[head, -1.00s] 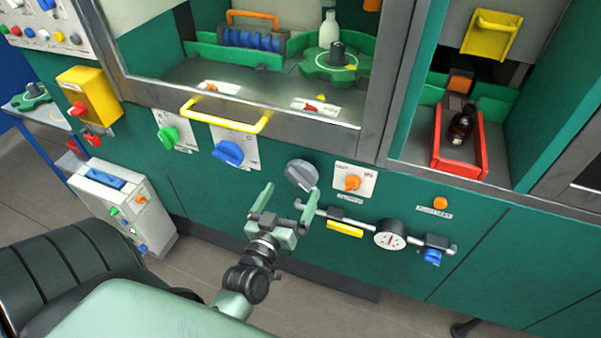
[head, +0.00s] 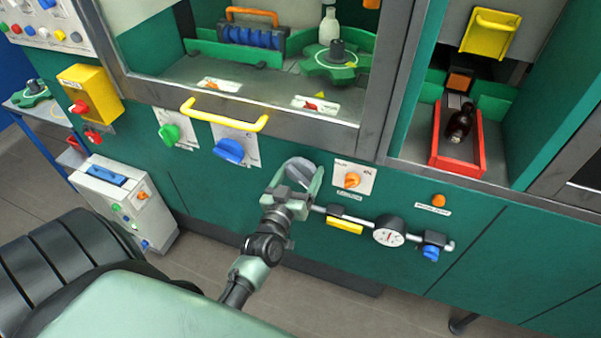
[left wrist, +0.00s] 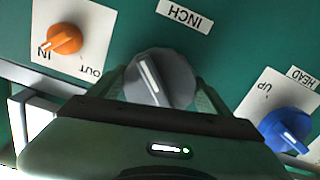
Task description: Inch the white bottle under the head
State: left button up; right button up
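The white bottle (head: 329,26) stands upright at the back of a green star wheel (head: 336,62), behind the window in the head view. A grey knob (left wrist: 160,80) with a white pointer line sits below a label reading INCH in the left wrist view; it also shows in the head view (head: 299,172). My left gripper (head: 297,178) is at this knob, one finger on each side. The fingers look open around it, and I cannot tell whether they touch it. My right gripper is not in view.
A blue knob (left wrist: 288,130) marked HEAD and UP is on one side, and an orange knob (left wrist: 65,38) marked IN and OUT on the other. A yellow handle (head: 225,118) sticks out above. A rail with a gauge (head: 389,231) runs below right. A dark bottle (head: 460,124) lies in a red tray (head: 457,168).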

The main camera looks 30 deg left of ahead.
pick_arm(q)
jog(key=shift+c, duration=0.6)
jog(key=shift+n+p, duration=0.3)
jog(key=shift+n, duration=1)
jog(key=o, duration=1.4)
jog(key=shift+c, duration=0.2)
